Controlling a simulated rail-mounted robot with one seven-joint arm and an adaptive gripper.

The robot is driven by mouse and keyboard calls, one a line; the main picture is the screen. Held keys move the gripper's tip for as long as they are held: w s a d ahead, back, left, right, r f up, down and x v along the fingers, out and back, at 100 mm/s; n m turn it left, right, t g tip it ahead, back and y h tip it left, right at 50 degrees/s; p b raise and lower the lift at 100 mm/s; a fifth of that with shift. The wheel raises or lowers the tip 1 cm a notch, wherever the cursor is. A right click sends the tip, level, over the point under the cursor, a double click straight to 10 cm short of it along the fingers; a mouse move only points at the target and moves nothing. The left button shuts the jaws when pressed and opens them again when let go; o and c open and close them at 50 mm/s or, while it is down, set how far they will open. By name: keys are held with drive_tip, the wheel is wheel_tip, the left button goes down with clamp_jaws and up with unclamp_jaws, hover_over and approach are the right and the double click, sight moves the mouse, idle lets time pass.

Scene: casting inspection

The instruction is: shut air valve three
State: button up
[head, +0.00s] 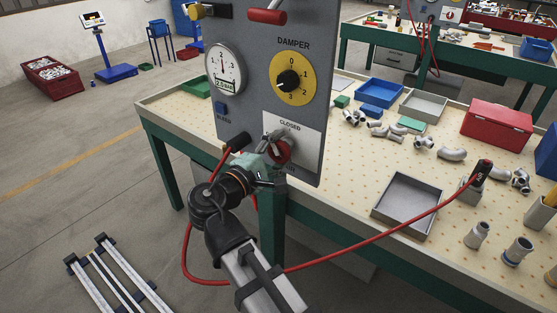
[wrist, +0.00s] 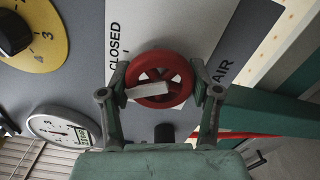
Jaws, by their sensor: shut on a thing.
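The air valve is a red round handwheel (wrist: 160,54) with a pale grey bar across it, on a white plate (wrist: 199,32) marked CLOSED and AIR. In the head view the handwheel (head: 282,153) shows low on the grey panel (head: 245,60), partly behind my gripper. My gripper (wrist: 165,88) has one finger on each side of the wheel and is shut on its rim. In the head view my gripper (head: 273,150) reaches up to the panel from below. I cannot read a valve number.
Above the valve are a yellow DAMPER dial (head: 308,78), a round gauge (head: 225,70), a blue button (head: 221,108) and a red lever (head: 266,16). A red hose (head: 375,237) loops near my arm. The table (head: 345,170) holds trays and pipe fittings.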

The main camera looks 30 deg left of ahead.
drive_tip(key=m+b, duration=0.3)
drive_tip(key=shift+m, duration=0.4)
drive_tip(key=shift+r+m+b, duration=0.1)
drive_tip(key=shift+m+b, duration=0.7)
drive_tip(key=o, duration=1.1)
drive_tip(key=shift+o, duration=0.2)
drive_tip(key=s, duration=1.2)
drive_tip(key=shift+a, duration=0.3)
